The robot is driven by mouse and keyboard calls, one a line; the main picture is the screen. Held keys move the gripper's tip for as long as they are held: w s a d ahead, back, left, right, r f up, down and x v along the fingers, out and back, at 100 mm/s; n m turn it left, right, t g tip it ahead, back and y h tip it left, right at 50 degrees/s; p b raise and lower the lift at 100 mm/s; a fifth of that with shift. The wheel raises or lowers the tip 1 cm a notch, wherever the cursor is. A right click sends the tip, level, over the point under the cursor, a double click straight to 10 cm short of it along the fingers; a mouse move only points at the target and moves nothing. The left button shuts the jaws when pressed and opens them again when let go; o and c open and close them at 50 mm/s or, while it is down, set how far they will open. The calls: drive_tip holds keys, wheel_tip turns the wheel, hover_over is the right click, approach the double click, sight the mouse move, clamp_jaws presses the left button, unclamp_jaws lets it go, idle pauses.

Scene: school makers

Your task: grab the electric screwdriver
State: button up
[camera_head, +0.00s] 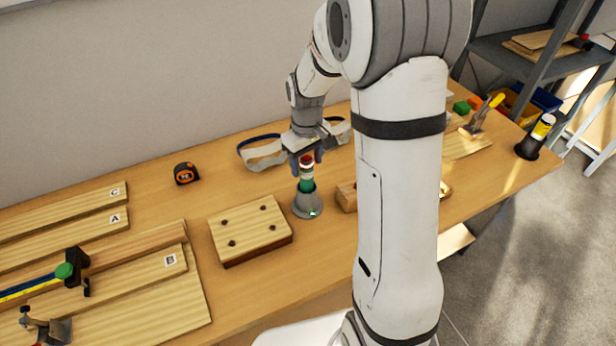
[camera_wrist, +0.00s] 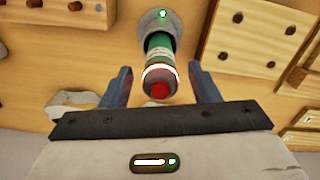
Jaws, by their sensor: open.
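The electric screwdriver (camera_head: 307,178) has a green body, a white band and a red end. It stands upright in a grey cone-shaped stand (camera_head: 308,204) with a small green light, on the wooden bench. It also shows in the wrist view (camera_wrist: 159,62), red end towards the camera. In the wrist view my gripper (camera_wrist: 161,72) is open, with one finger on each side of the screwdriver. Gaps show between the fingers and the screwdriver.
A wooden block with holes (camera_head: 250,228) lies left of the stand, and another wooden block (camera_head: 346,196) lies close on the right. Goggles (camera_head: 262,153) lie behind. A tape measure (camera_head: 186,173) and labelled boards (camera_head: 60,215) are farther left. My arm hides part of the bench.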

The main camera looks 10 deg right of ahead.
sight(307, 184)
drive_tip(key=shift+f, duration=1.25)
drive_tip(key=shift+c, duration=0.6)
clamp_jaws()
